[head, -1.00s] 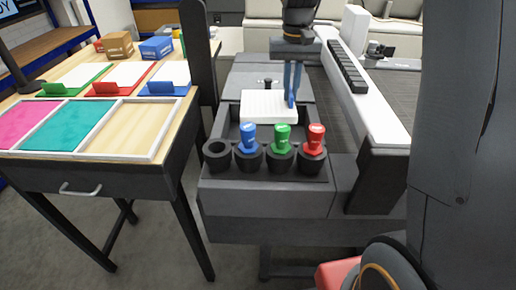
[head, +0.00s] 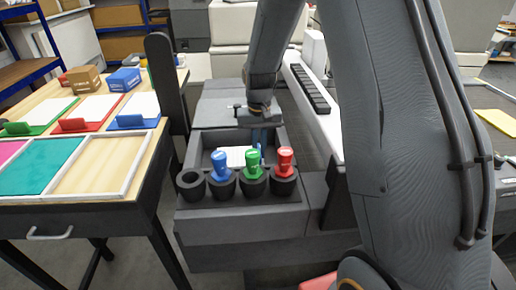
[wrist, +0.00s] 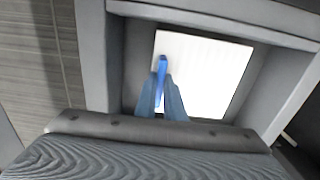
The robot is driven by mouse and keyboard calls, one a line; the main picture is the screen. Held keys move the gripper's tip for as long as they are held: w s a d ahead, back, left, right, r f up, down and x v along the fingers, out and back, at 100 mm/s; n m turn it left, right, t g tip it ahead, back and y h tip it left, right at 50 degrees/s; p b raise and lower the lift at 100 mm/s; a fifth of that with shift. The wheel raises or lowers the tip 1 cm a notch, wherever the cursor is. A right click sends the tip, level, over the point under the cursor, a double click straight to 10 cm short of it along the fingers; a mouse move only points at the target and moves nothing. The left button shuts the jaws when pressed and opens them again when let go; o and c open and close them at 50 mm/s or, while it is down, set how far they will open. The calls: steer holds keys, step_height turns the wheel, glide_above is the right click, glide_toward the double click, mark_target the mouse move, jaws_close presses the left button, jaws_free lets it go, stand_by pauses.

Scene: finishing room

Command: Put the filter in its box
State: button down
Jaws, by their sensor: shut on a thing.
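The filter (head: 236,156) is a white pleated square, low inside the open grey box (head: 208,143) of the machine. In the wrist view the filter (wrist: 205,70) lies slightly turned within the grey walls (wrist: 95,55), with dark gaps around it. I cannot tell whether it touches the floor of the box. My gripper (head: 262,142) reaches down into the box from above. Its blue fingers (wrist: 163,98) are shut on a bright blue tab (wrist: 161,70) at the filter's edge. The front cups and bottles hide part of the filter in the head view.
An empty black cup (head: 190,183) and cups with blue (head: 222,166), green (head: 252,163) and red (head: 285,161) bottles line the box's front. A dark post (head: 167,85) stands at left, beside a wooden table (head: 95,178) with trays. A white rail (head: 325,110) runs along the right.

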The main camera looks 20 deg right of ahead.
steer(key=c, duration=1.8)
jaws_free()
steer(key=shift+c, duration=0.2)
step_height(320, 180, up, 12)
steer(key=b, duration=0.3)
steer(key=shift+r, duration=0.1)
